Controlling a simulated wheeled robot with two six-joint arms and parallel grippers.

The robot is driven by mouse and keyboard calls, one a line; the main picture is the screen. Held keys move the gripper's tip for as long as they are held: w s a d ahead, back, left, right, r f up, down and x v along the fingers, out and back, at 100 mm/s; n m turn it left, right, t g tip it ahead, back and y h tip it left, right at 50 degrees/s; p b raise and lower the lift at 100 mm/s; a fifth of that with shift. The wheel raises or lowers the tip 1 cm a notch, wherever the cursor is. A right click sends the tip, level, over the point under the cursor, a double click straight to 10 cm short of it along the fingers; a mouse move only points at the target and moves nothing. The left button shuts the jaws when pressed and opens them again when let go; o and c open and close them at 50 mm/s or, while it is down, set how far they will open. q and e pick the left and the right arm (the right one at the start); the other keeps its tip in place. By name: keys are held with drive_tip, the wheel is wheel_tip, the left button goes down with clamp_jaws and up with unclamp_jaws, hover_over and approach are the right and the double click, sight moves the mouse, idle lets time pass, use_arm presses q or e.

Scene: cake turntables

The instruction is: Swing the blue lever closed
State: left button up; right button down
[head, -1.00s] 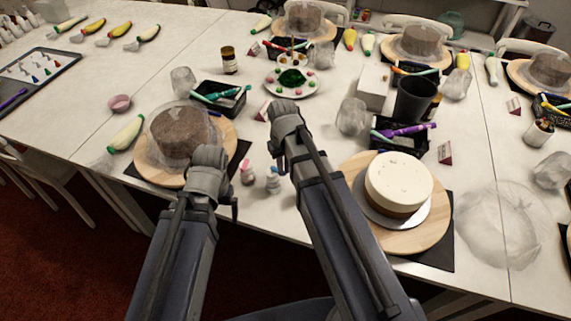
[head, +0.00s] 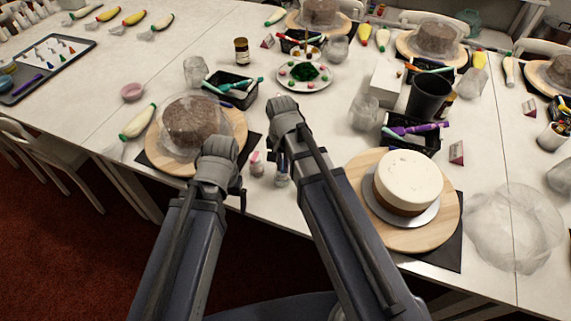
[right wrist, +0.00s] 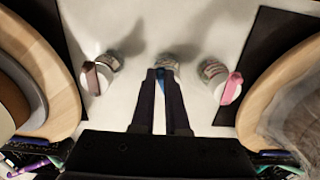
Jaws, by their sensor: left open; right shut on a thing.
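The blue lever (right wrist: 160,75) is on the middle one of three small bottles in the right wrist view. The bottle (right wrist: 165,59) is mostly hidden behind my fingers. My right gripper (right wrist: 160,76) is shut on the blue lever. The same bottle shows in the head view (head: 281,178), beside my right arm. A bottle with a pink lever (right wrist: 234,84) stands to the right in the wrist view, and one with a brown lever (right wrist: 93,76) to the left. My left gripper (head: 241,192) is open and empty near the table's front edge; its fingers are barely visible.
A white-topped cake (head: 408,178) on a wooden turntable stands to the right, and a wrapped brown cake (head: 195,122) to the left. Black trays (head: 228,93) of tools and a plate of sweets (head: 304,74) lie behind. Clear plastic (head: 515,225) covers the right front.

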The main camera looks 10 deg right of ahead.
drive_tip(key=shift+a+m, duration=0.2)
drive_tip(key=shift+m, duration=0.4)
drive_tip(key=c, duration=0.9)
unclamp_jaws()
drive_tip(key=shift+r, duration=0.1)
wheel_tip(320, 180, up, 8)
drive_tip(key=p, duration=0.8)
drive_tip(key=shift+w+f, duration=0.1)
drive_tip(key=shift+f, duration=0.1)
